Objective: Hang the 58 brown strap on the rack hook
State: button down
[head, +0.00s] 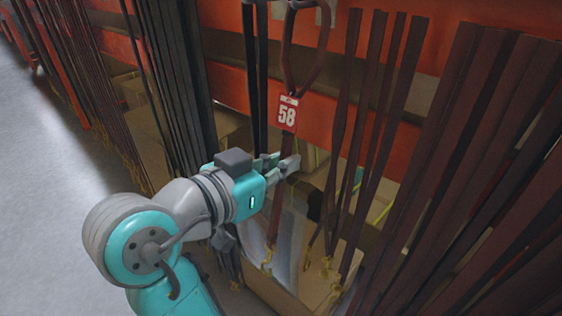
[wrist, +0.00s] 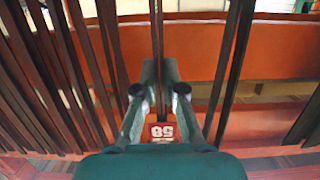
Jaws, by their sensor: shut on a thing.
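The brown strap (head: 285,150) carries a red tag (head: 287,114) marked 58 and has a wide loop (head: 291,60) at its upper end. Its lower end hangs down to a brass-coloured clip (head: 267,257). My gripper (head: 286,164) is shut on the strap a little below the tag. In the wrist view the strap (wrist: 157,35) runs between my fingers (wrist: 158,98), and the tag (wrist: 161,132) shows upside down near the palm. The top of the loop reaches the upper picture edge. I cannot make out the rack hook or whether the loop touches it.
Dark straps (head: 175,60) hang close on the left, and brown straps (head: 375,110) hang on the right, with a dense bunch (head: 470,150) further right. Orange rack beams (head: 225,85) run behind. Cardboard boxes (head: 300,285) stand below. Open grey floor (head: 50,200) lies at left.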

dwell(0.3)
jog(key=c, duration=1.2)
grip_release()
